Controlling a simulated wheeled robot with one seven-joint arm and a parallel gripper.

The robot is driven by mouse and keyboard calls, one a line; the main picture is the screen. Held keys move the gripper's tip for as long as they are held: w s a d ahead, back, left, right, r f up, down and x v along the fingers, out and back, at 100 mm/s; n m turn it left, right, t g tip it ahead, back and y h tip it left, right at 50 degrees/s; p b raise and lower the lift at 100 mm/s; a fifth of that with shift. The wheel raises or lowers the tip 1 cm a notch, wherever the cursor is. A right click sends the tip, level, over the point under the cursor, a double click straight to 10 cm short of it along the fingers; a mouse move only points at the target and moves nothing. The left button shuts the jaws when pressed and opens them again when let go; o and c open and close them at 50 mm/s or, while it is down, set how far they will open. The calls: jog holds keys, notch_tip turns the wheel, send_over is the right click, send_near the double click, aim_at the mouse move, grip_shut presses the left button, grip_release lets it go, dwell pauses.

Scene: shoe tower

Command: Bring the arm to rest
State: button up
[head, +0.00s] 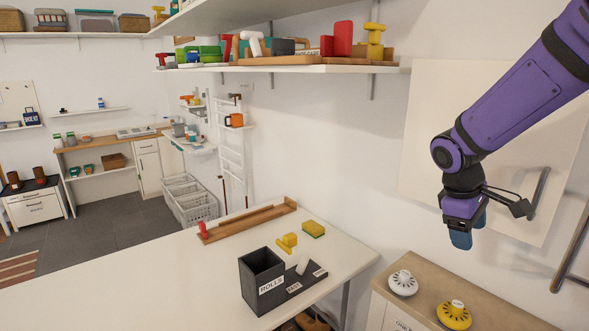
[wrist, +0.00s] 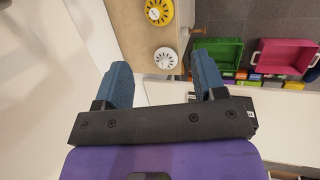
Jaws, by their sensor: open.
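My purple arm comes in from the upper right of the head view, and its forearm slopes down to the left. My gripper (head: 461,240) hangs from it with the blue fingers pointing down, in front of the white wall panel. It is in the air above the wooden-topped cabinet and touches nothing that I can see. In the wrist view the two blue fingers of my gripper (wrist: 161,64) stand well apart, with nothing between them. In the head view one finger mostly hides the other.
A wooden-topped cabinet (head: 480,312) below bears a white round item (head: 403,283) and a yellow one (head: 454,315). The white table (head: 190,290) holds a dark ROLLS box (head: 262,282), a sponge (head: 313,229) and a wooden tray (head: 245,224). A loaded shelf (head: 300,68) hangs left of my arm.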

jog(key=s+a+r+m+t+y, duration=0.2)
jog(key=s+r, duration=0.4)
jog(key=s, duration=0.4)
jog(key=s+a+r+m+t+y, duration=0.2)
jog(key=s+r+m, duration=0.3)
jog(key=s, duration=0.5)
jog(key=shift+s+a+r+m+t, duration=0.25)
jog(key=shift+a+r+t, duration=0.2)
jog(key=shift+t, duration=0.25)
jog(key=shift+w+d, duration=0.1)
dwell(0.4)
